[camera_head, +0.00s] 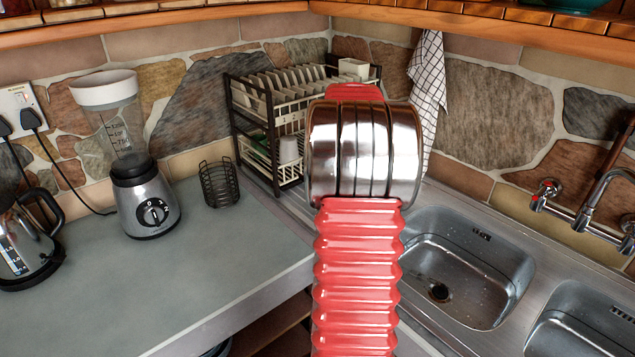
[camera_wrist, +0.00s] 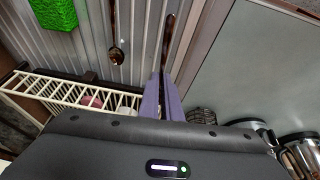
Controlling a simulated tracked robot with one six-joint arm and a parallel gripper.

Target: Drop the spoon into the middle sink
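A dark, shiny spoon (camera_wrist: 116,56) lies on the ribbed metal draining board (camera_wrist: 84,48) in the wrist view. My gripper (camera_wrist: 160,74) points its two purplish fingers at the board, right of this spoon and apart from it. The fingertips look close together. A slim brown utensil (camera_wrist: 168,40) runs up from the fingertips; I cannot tell whether it is held or lies beyond them. In the head view, one steel sink basin (camera_head: 470,262) is right of my red arm and a second basin (camera_head: 580,335) is partly cut off. My gripper is hidden there.
A dish rack (camera_head: 260,105) stands at the back; its rails (camera_wrist: 60,93) show near my gripper. A green block (camera_wrist: 52,12) is at the board's far side. A tap (camera_head: 590,205) overhangs the basins. A blender (camera_head: 140,195) and wire holder (camera_head: 219,184) stand on the grey counter.

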